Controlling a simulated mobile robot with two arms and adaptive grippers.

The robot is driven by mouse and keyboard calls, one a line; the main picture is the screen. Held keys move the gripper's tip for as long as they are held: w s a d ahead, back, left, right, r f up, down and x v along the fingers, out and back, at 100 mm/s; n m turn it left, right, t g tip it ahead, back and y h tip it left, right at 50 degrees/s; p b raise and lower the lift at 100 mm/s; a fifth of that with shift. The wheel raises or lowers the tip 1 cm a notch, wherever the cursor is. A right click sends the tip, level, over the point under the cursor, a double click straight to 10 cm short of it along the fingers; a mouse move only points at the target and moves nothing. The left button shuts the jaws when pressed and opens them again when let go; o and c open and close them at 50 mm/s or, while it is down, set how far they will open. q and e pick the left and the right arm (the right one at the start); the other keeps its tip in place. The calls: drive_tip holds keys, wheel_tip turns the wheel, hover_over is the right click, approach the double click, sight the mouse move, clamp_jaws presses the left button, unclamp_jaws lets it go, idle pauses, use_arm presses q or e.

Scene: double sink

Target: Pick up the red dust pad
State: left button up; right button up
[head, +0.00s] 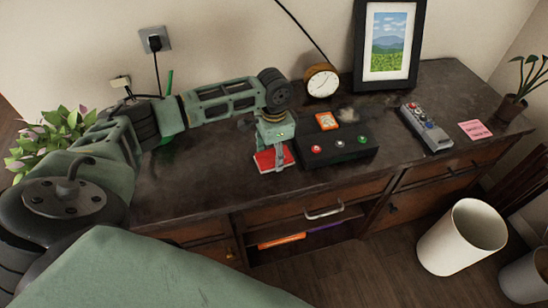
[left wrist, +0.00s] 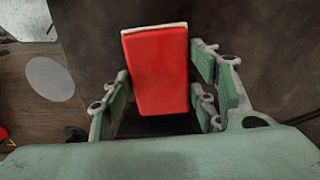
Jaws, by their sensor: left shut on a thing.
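The red dust pad (head: 266,160) is at the front part of the dark desk top, left of the black button box. It has a red face and a pale edge. My left gripper (head: 276,158) comes down on it from above and is shut on it. In the left wrist view the red dust pad (left wrist: 160,72) sits between the two green fingers of my left gripper (left wrist: 165,95). I cannot tell whether the pad touches the desk. My right gripper is not in view.
A black button box (head: 338,152) stands right beside the gripper. A clock (head: 322,82), picture frame (head: 388,45), grey remote-like device (head: 426,127), pink note (head: 475,130) and potted plant (head: 511,105) stand farther off. A white bin (head: 462,238) is on the floor. The desk (head: 200,190) front is clear.

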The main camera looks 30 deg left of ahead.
sight(274, 155)
use_arm(q)
drive_tip(key=shift+c, duration=1.4)
drive_tip(key=shift+r, duration=0.1)
drive_tip(key=shift+r, duration=0.6)
wheel_tip(274, 155, up, 3)
drive_tip(key=shift+w+f, duration=0.1)
drive_tip(key=shift+f, duration=0.1)
drive_tip(key=d+r, duration=0.7)
drive_tip(key=d, duration=0.4)
drive_tip(key=shift+s+d+b, duration=0.2)
drive_tip(key=shift+d+b, duration=0.15)
drive_tip(key=shift+b, duration=0.1)
